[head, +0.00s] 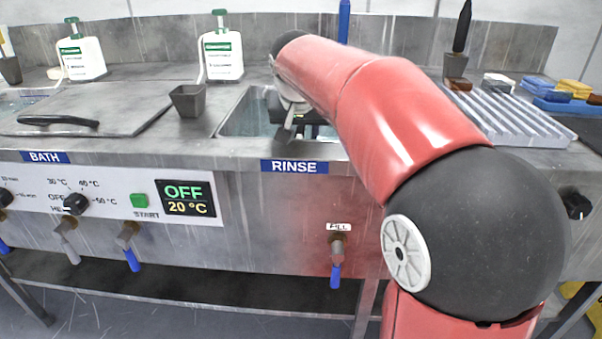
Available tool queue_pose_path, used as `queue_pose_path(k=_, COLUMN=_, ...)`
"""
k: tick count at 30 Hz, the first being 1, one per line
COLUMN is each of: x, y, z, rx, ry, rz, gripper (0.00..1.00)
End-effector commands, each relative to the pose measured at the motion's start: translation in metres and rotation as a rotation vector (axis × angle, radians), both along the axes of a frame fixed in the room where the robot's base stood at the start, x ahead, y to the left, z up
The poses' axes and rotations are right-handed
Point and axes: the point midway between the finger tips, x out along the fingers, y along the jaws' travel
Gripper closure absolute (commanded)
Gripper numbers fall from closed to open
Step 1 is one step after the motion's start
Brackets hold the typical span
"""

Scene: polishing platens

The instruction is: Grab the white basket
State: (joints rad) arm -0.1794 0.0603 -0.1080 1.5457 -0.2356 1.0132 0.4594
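No white basket shows in the head view. My gripper (287,130) reaches down into the rinse basin (236,116), at the back centre. My red arm covers the right part of the basin and most of the gripper. I cannot tell whether its fingers are open or shut, or whether they hold anything. Something dark shows beside the gripper inside the basin, too covered to make out.
Left of the basin are a small dark cup (188,101) and a grey lid with a black handle (60,121). White bottles (222,56) stand behind. A ribbed rack (515,115) and coloured blocks (566,105) lie at right.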

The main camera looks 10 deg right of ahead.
Motion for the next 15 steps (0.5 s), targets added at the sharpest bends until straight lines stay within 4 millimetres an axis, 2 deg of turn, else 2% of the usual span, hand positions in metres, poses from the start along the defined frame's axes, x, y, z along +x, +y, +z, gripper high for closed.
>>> queue_pose_path(k=7, x=0.0008, y=-0.0004, z=-0.0008, rx=0.000, ry=-0.001, rz=0.000, gripper=0.60)
queue_pose_path(k=15, x=0.0007, y=-0.0003, z=-0.0006, rx=0.000, ry=-0.001, rz=0.000, gripper=0.96)
